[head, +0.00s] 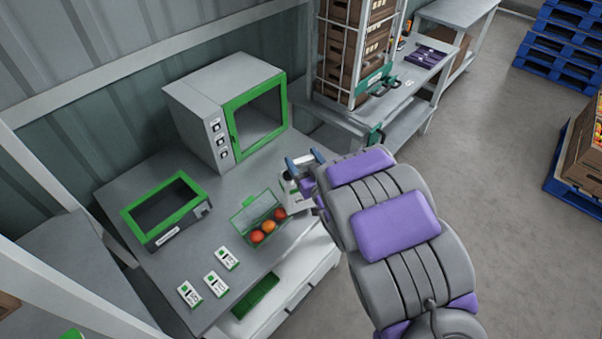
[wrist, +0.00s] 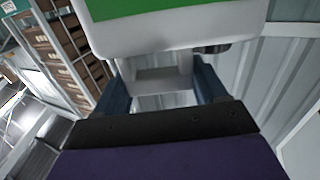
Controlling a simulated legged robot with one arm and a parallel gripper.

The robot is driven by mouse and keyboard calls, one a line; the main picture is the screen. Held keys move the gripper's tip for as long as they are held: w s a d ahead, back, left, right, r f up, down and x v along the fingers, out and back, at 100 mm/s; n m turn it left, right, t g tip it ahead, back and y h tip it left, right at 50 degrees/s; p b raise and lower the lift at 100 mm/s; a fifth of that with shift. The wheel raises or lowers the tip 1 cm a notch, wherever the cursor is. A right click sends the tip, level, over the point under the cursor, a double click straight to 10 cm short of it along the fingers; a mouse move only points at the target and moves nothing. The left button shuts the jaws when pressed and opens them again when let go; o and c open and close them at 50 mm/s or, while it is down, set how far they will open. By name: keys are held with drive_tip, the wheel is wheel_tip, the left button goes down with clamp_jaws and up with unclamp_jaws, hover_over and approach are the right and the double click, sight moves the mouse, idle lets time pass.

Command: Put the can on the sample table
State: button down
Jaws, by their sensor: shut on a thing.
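My gripper (head: 304,162) is over the right edge of a grey table (head: 178,262); I cannot tell whether this is the sample table. Its two dark blue fingers also show in the wrist view (wrist: 165,85), either side of a pale part of a white and green thing (wrist: 165,38). No clear can shape shows, and I cannot tell whether the held thing is the can.
On the grey table stand a green-framed oven (head: 200,105), a green-rimmed box (head: 165,210), an open green box (head: 246,224) with orange-red tomatoes, and white packets (head: 228,258). A bench (head: 395,95) with a crate rack (head: 357,50) stands behind.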

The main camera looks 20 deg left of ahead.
drive_tip(key=w+a+f, duration=0.1)
drive_tip(key=w+f, duration=0.2)
drive_tip(key=w, duration=0.2)
drive_tip(key=shift+w+f+b, duration=0.15)
drive_tip(key=shift+f+b, duration=0.2)
drive_tip(key=shift+b, duration=0.05)
drive_tip(key=shift+c, duration=0.3)
unclamp_jaws()
drive_tip(key=shift+a, duration=0.1)
drive_tip(key=p+v, duration=0.9)
drive_tip(key=v, duration=0.3)
drive_tip(key=shift+p, duration=0.4)
